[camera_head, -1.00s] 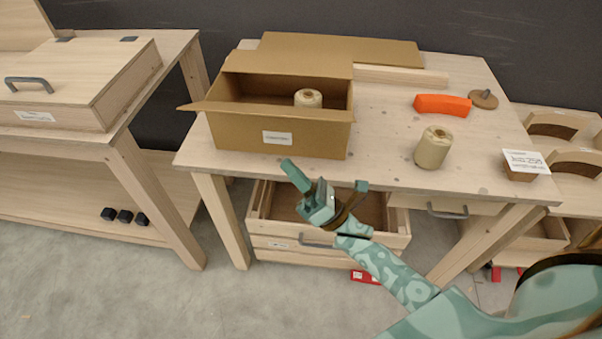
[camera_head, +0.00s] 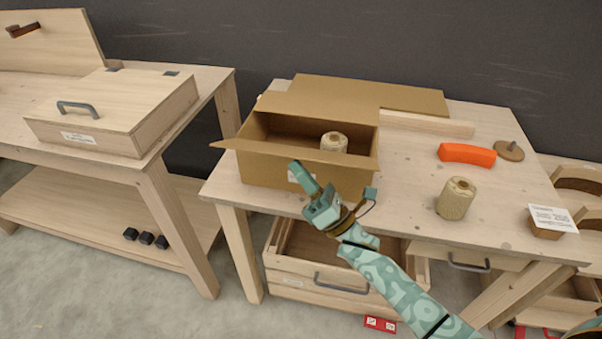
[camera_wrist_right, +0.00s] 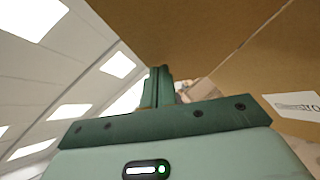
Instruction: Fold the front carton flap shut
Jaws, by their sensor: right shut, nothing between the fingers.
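The brown open carton (camera_head: 265,170) stands near the left front of the right-hand bench. Its front flap (camera_head: 345,161) runs along the front rim as a narrow strip that looks angled outward. A roll (camera_head: 334,142) stands inside. My right gripper (camera_head: 298,167) is shut and empty at the carton's front face, its tip near the flap and partly covering the label. In the right wrist view, its fingers (camera_wrist_right: 160,80) point up close to a brown panel (camera_wrist_right: 190,30), and the label (camera_wrist_right: 295,105) is at right. Contact cannot be told. My left gripper is out of view.
On the bench are another roll (camera_head: 457,198), an orange bar (camera_head: 467,154), a wooden disc (camera_head: 509,150) and a labelled block (camera_head: 547,222). An open drawer (camera_head: 325,265) sits below my right gripper. A wooden box (camera_head: 110,112) stands on the left bench.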

